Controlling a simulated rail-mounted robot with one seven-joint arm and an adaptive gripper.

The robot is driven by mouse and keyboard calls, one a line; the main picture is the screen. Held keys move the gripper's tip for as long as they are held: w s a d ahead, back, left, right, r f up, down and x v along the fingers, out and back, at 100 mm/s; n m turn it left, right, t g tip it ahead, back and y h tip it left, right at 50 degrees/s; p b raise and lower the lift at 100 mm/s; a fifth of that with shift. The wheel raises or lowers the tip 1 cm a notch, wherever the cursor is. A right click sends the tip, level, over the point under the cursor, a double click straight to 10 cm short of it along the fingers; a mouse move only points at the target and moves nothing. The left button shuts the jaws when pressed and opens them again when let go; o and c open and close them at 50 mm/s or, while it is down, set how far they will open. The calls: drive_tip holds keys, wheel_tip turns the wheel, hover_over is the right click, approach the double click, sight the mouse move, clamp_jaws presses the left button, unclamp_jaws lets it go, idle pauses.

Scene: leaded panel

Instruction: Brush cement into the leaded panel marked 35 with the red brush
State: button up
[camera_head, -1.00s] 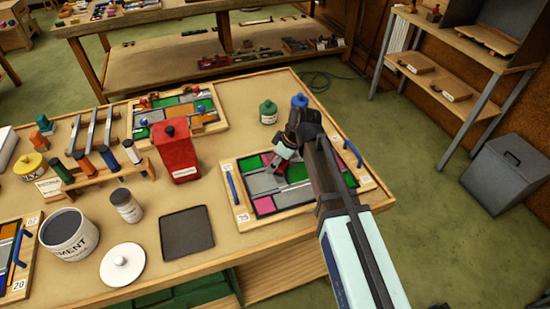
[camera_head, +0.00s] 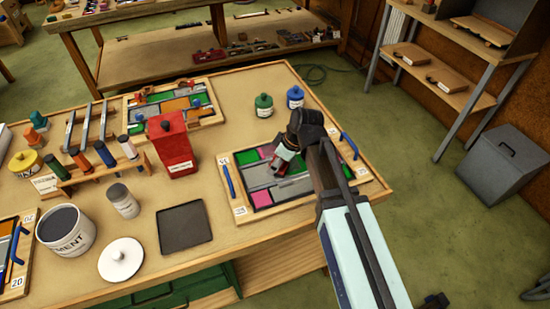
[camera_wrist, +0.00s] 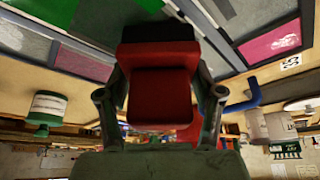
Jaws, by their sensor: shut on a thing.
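The leaded panel marked 35 (camera_head: 262,199) lies flat in a wooden frame at the right of the bench, with green, pink and grey panes. Its number tag shows in the wrist view (camera_wrist: 291,62). My gripper (camera_head: 286,162) is over the panel's middle. It is shut on the red brush (camera_wrist: 160,95), whose red block fills the space between the fingers. The brush's dark end (camera_wrist: 157,33) faces the panes; I cannot tell whether it touches them. Pale marks show on a pink pane (camera_wrist: 275,45). My arm hides the panel's right part.
A cement tub (camera_head: 67,232), white lid (camera_head: 121,260), dark tray (camera_head: 184,227) and red canister (camera_head: 172,145) stand left of the panel. Green (camera_head: 264,106) and blue (camera_head: 295,98) jars stand behind it. Blue handles (camera_head: 229,181) rise at the panel's sides.

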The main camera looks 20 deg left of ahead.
sight(281, 172)
drive_tip(key=shift+s+d, duration=0.25)
drive_tip(key=shift+s, duration=0.1)
drive_tip(key=shift+s+d, duration=0.45)
drive_tip(key=shift+s, duration=0.2)
drive_tip(key=shift+s+d, duration=0.45)
drive_tip(key=shift+s, duration=0.15)
drive_tip(key=shift+s+d, duration=0.95)
drive_tip(key=shift+s, duration=0.25)
drive_tip(key=shift+s+d, duration=0.9)
drive_tip(key=shift+s, duration=0.3)
